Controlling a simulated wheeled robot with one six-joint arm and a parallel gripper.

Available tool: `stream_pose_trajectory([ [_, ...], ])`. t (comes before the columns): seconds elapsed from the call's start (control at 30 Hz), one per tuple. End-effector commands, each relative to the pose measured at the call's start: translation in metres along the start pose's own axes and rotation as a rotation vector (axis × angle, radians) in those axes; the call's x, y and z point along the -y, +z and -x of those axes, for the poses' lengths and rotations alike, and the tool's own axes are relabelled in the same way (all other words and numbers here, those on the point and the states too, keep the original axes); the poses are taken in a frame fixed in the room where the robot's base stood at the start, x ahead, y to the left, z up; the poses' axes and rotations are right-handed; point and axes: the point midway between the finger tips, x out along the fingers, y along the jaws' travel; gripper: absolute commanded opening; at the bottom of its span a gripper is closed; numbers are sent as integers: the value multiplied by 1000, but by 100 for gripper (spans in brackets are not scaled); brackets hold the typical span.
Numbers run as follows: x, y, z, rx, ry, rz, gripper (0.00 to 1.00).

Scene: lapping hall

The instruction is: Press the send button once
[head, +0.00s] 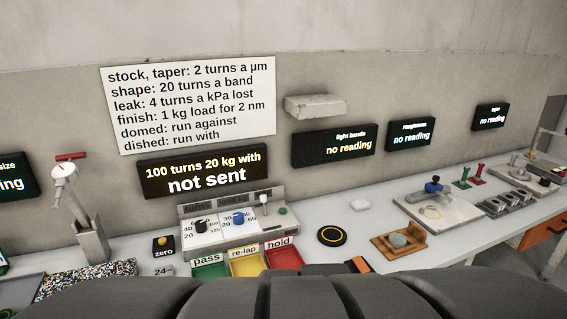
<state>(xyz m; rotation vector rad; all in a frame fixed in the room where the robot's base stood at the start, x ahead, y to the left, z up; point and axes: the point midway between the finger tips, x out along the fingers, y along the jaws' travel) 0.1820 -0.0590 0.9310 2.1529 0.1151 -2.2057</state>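A grey control panel (230,227) stands on the bench against the wall. It carries a black knob (201,225), a blue knob (239,218), a small upright lever with a pale tip (263,199) and a small green button (282,211) at its right end. No send label is readable on the green button. The display (204,173) above reads "100 turns 20 kg with" and "not sent". Dark parts of my arm fill the bottom edge. I cannot make out my gripper's fingertips, and nothing is seen touching the panel.
Green, yellow and red trays (282,258), labelled pass, re-lap and hold, lie before the panel. A yellow-topped zero button (163,243) stands left. A black disc with a yellow ring (331,236) and a wooden holder (384,245) lie right. Bare bench lies between disc and holder.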

Motion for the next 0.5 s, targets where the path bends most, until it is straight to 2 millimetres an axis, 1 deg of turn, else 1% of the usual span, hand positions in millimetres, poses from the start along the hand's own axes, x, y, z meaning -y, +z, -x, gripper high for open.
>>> stream_pose_trajectory([
  [0.03,0,0,0,0,0,0,45],
  [0.17,0,0,0,0,0,0,20],
  [0.2,0,0,0,0,0,0,12],
  [0.27,0,0,0,0,0,0,0],
  [0.5,0,0,0,0,0,0,0],
])
